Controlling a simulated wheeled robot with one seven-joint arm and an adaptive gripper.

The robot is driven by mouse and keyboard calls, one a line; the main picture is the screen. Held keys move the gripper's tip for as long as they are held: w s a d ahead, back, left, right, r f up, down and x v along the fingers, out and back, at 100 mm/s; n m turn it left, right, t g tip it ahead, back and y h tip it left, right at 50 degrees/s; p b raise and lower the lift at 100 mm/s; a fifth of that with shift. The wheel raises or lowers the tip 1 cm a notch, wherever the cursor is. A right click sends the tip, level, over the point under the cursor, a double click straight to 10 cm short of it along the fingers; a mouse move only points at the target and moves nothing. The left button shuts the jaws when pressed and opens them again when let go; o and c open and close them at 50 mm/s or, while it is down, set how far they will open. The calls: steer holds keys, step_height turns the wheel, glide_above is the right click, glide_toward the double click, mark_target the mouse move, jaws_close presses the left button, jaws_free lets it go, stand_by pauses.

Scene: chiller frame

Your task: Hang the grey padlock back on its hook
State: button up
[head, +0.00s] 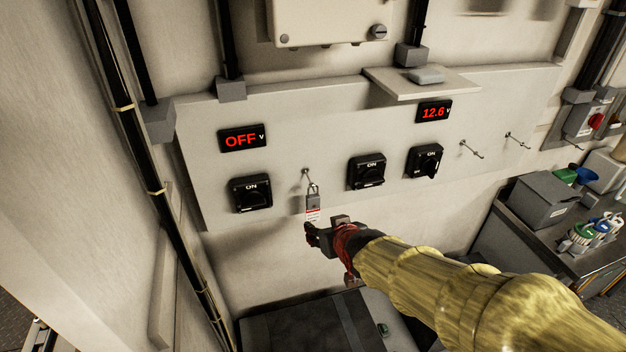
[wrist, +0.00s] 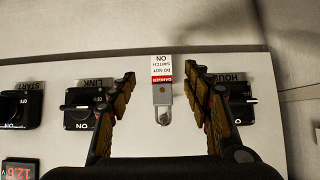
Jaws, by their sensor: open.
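The grey padlock (head: 313,203) hangs upright by its shackle from a wire hook (head: 306,174) on the pale panel, between two black rotary switches in the head view. A red and white danger tag (wrist: 162,68) hangs below its body. In the wrist view, which shows the panel upside down, the padlock (wrist: 162,93) and its shackle lie between my finger pads with a gap on each side. My gripper (head: 316,232) is open and empty, just below and in front of the padlock. The exact contact of shackle and hook is too small to tell.
Rotary switches (head: 251,194) flank the padlock, with more switches (head: 367,171) to the right. Two bare hooks (head: 471,149) (head: 517,141) stick out further right. A small shelf (head: 422,82) juts out above. A grey box (head: 541,200) stands on the right bench.

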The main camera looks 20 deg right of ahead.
mark_target(315, 202)
steer(key=w+t+p, duration=0.1)
steer(key=w+p, duration=0.1)
steer(key=w, duration=0.1)
steer(key=w+r+t+p, duration=0.1)
steer(key=w+p, duration=0.1)
steer(key=w, duration=0.1)
steer(key=shift+w+r+p, duration=0.1)
steer(key=shift+r+p, duration=0.1)
steer(key=shift+p, duration=0.2)
steer(key=shift+w+t+p, duration=0.4)
steer(key=shift+w+p, duration=0.05)
steer(key=shift+p, duration=0.05)
steer(key=shift+x, duration=4.05)
steer(key=shift+a+r, duration=0.1)
steer(key=shift+r, duration=0.05)
steer(key=shift+c, duration=0.8)
steer(key=c, duration=1.1)
jaws_close()
